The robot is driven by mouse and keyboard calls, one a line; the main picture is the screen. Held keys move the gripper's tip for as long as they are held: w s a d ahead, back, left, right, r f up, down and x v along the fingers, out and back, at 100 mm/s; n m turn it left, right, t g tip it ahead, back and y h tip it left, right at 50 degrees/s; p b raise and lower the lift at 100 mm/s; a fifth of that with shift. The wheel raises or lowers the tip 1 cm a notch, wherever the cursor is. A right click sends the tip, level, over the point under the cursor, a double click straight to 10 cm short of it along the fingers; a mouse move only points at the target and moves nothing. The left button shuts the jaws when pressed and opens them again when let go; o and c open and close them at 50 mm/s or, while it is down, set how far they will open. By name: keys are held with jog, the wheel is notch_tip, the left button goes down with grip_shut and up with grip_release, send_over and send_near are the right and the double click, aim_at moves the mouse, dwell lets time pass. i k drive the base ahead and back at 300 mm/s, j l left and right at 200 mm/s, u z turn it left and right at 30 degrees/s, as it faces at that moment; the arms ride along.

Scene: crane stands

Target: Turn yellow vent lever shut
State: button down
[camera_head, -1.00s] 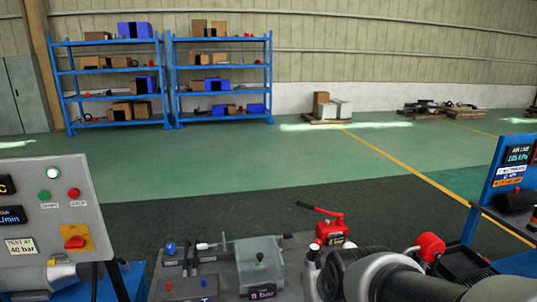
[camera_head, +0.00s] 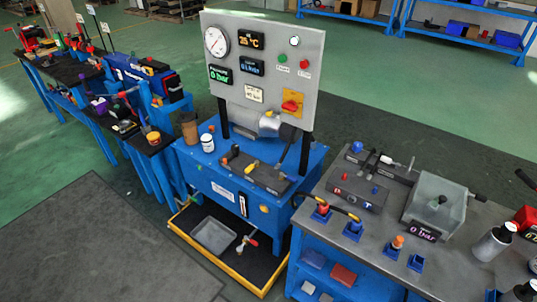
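A blue test bench (camera_head: 228,185) stands in the middle of the head view with an upright grey panel (camera_head: 250,33) behind it. A dark plate (camera_head: 262,181) lies on the bench top. A small yellow lever-like part (camera_head: 252,166) stands on this plate; it looks like the vent lever, but it is too small to tell its exact angle. A long dark lever (camera_head: 286,152) leans up beside it. The panel carries a round gauge (camera_head: 216,41), a display (camera_head: 221,75) reading 0 bar, and a red knob on a yellow plate (camera_head: 292,104). My gripper is not in view.
A grey-topped bench (camera_head: 330,205) with a clear box (camera_head: 437,205) stands at right. A yellow-edged floor tray (camera_head: 222,263) lies before the blue bench. Other cluttered benches (camera_head: 75,75) stand at left. A dark floor mat (camera_head: 95,240) is clear at lower left.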

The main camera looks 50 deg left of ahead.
aim_at(251, 167)
jog(key=u, duration=0.45)
jog(key=j+u, duration=0.1)
jog(key=u, duration=0.4)
jog(key=i+u, duration=0.1)
jog(key=u, duration=0.85)
jog(key=i+u, duration=0.25)
jog(key=i, duration=0.2)
jog(key=i+l+u, duration=0.3)
jog(key=i, duration=0.2)
jog(key=i+l+u, duration=0.25)
jog(key=i, duration=0.2)
